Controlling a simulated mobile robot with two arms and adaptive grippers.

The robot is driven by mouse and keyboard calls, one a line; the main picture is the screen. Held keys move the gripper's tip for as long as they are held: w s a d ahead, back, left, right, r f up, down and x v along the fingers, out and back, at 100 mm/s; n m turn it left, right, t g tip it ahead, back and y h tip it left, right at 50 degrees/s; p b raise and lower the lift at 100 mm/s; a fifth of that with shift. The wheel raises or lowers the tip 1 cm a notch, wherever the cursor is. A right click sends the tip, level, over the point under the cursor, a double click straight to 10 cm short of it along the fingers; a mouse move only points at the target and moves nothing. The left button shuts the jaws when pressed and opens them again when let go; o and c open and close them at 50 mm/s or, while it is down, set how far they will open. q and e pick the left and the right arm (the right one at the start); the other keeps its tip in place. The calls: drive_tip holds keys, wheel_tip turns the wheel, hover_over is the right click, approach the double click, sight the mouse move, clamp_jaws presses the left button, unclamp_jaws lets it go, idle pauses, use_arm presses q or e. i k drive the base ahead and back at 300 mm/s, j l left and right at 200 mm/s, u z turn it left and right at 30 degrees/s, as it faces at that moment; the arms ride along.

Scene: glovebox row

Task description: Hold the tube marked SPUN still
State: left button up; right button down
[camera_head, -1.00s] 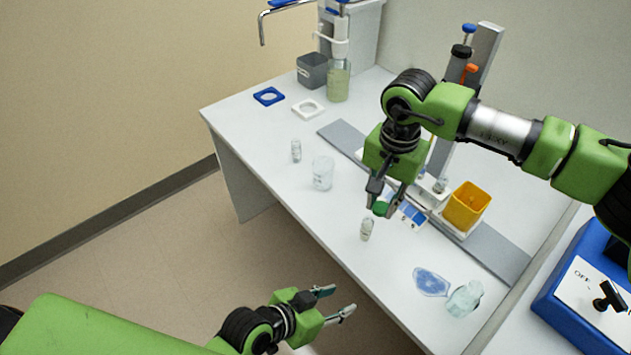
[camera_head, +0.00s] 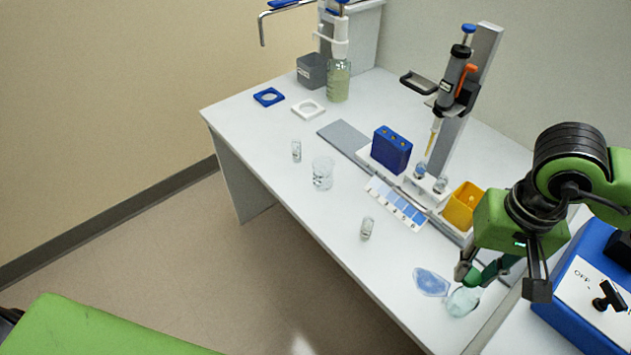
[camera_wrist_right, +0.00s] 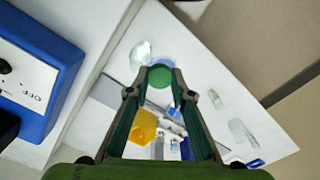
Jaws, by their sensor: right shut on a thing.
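My right gripper (camera_head: 484,276) is at the right front of the bench, above a clear crumpled item (camera_head: 463,301). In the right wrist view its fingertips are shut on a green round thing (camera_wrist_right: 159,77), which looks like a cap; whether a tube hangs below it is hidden. Two small clear vials stand on the bench, one near the front edge (camera_head: 367,228) and one farther back (camera_head: 296,151). Two small capped tubes (camera_head: 419,172) sit in a white holder below the pipette. I cannot read SPUN on any of them. My left gripper is out of view.
A blue block (camera_head: 391,150), a pipette on a stand (camera_head: 453,80), a yellow bin (camera_head: 461,208) and a colour strip (camera_head: 397,204) occupy the bench's middle. A beaker (camera_head: 322,173) stands left. A blue patch (camera_head: 431,282) lies at the front. A blue switch box (camera_head: 567,304) is right.

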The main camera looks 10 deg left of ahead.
sight(365, 229)
drive_tip(key=i+j, duration=0.15)
drive_tip(key=j, duration=0.25)
drive_tip(key=i+j, duration=0.1)
drive_tip(key=j, duration=0.3)
drive_tip(key=i+j, duration=0.15)
drive_tip(key=j, duration=0.25)
drive_tip(key=i+j+z, duration=0.1)
drive_tip(key=j, duration=0.3)
drive_tip(key=i+j, duration=0.15)
drive_tip(key=j, duration=0.3)
drive_tip(key=i+j, duration=0.15)
drive_tip(key=j, duration=0.25)
